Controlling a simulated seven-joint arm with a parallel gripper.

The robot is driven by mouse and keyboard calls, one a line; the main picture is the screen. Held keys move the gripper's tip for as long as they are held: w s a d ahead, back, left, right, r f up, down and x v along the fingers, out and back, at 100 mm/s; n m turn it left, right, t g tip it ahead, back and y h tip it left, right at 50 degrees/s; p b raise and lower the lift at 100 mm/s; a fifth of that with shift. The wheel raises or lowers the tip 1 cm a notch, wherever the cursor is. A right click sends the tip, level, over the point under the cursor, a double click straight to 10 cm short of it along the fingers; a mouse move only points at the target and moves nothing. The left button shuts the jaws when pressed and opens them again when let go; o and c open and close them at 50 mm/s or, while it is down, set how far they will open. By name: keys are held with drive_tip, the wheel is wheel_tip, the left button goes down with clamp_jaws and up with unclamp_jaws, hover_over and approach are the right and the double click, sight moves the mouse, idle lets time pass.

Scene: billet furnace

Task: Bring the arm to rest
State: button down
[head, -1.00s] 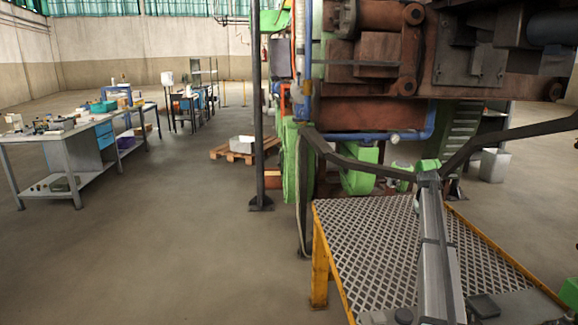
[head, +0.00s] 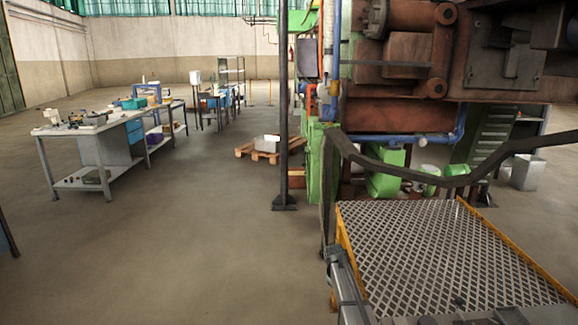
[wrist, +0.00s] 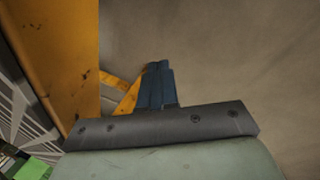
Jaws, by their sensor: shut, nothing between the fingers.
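My gripper (wrist: 158,68) shows in the wrist view as two dark blue fingers pressed together beyond a dark grey bracket. Nothing is between them. The fingers point out over bare concrete floor (wrist: 230,60). A yellow steel frame (wrist: 70,50) stands close on their left, and a thinner yellow brace (wrist: 130,98) shows just beside and behind them. In the head view, part of my grey arm (head: 347,285) lies along the left edge of the mesh platform, low in the picture. The gripper itself cannot be made out there.
The mesh platform (head: 430,245) with yellow edges stands right of centre. A dark handrail (head: 440,180) runs behind it, before the large rusty machine (head: 400,115). A dark post (head: 284,150) stands left of the machine. Workbenches (head: 100,128) are far left. The floor between is clear.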

drive_tip(key=s+a+f+m+g, duration=0.1)
drive_tip(key=s+f, duration=0.6)
drive_tip(key=s, duration=0.4)
drive_tip(key=s+f+m+g+y, duration=0.1)
drive_tip(key=s+f+g, duration=0.1)
drive_tip(key=s+f, duration=0.65)
drive_tip(key=s+a+f+m+g, duration=0.1)
drive_tip(key=s+f, duration=0.5)
drive_tip(key=s, duration=0.7)
drive_tip(key=s+a+f+m+g+y, duration=0.1)
drive_tip(key=s+f+g, duration=0.1)
drive_tip(key=s, duration=1.4)
drive_tip(key=s+a+f+m+g+y, duration=0.1)
drive_tip(key=s+g, duration=0.1)
drive_tip(key=s, duration=1.3)
drive_tip(key=shift+s+f+m, duration=0.35)
drive_tip(key=shift+m, duration=0.05)
